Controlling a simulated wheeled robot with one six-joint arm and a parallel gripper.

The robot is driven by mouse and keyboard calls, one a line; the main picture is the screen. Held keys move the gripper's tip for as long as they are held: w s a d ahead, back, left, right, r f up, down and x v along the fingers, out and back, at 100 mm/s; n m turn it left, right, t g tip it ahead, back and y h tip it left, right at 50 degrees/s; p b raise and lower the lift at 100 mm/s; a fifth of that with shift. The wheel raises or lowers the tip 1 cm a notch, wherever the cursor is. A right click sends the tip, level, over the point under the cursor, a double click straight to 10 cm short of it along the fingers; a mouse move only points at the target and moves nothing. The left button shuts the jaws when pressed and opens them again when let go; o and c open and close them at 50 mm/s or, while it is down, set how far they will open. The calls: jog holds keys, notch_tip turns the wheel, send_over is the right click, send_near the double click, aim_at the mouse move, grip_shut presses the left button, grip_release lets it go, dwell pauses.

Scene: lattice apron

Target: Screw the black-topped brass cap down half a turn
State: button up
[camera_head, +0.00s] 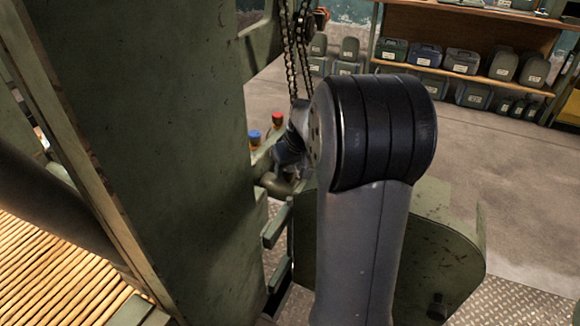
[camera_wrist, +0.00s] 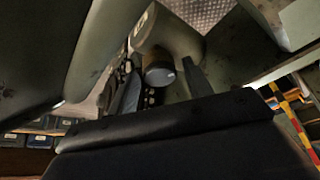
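A short brass-coloured cap with a dark grey-black top face (camera_wrist: 160,74) shows in the wrist view on the end of a pale green pipe (camera_wrist: 172,38). My gripper's two fingers (camera_wrist: 160,68) stand one on each side of it, spread apart, with narrow gaps seeming to show between them and the cap. How far the cap is beyond the fingertips is hard to tell. In the head view my gripper is largely hidden behind my arm, and I cannot make out the black-topped cap there.
Just left of my wrist in the head view are a blue-topped cap (camera_head: 254,136) and a red-topped cap (camera_head: 278,118). A tall green panel (camera_head: 170,120) stands close at left. Chains (camera_head: 291,55) hang behind. Shelves with canisters (camera_head: 460,62) stand beyond open floor.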

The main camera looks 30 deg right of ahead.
jog(key=c, duration=0.8)
jog(key=shift+m, duration=0.3)
jog(key=shift+a+r+m+h+p, duration=0.15)
jog(key=shift+m+h+p, duration=0.25)
jog(key=shift+m+p, duration=0.5)
jog(key=shift+m+g+h+p, duration=0.3)
jog(key=shift+m+h+p, duration=0.3)
jog(key=shift+m, duration=0.6)
jog(key=m, duration=0.2)
jog(key=m+h, duration=0.1)
jog(key=shift+w+a+f+m+g, duration=0.1)
jog(key=shift+f+m+g, duration=0.15)
jog(key=shift+m+g, duration=0.05)
jog(key=shift+a+m+g+h+b, duration=0.1)
jog(key=shift+m+g+h+b, duration=0.4)
jog(key=shift+m, duration=1.3)
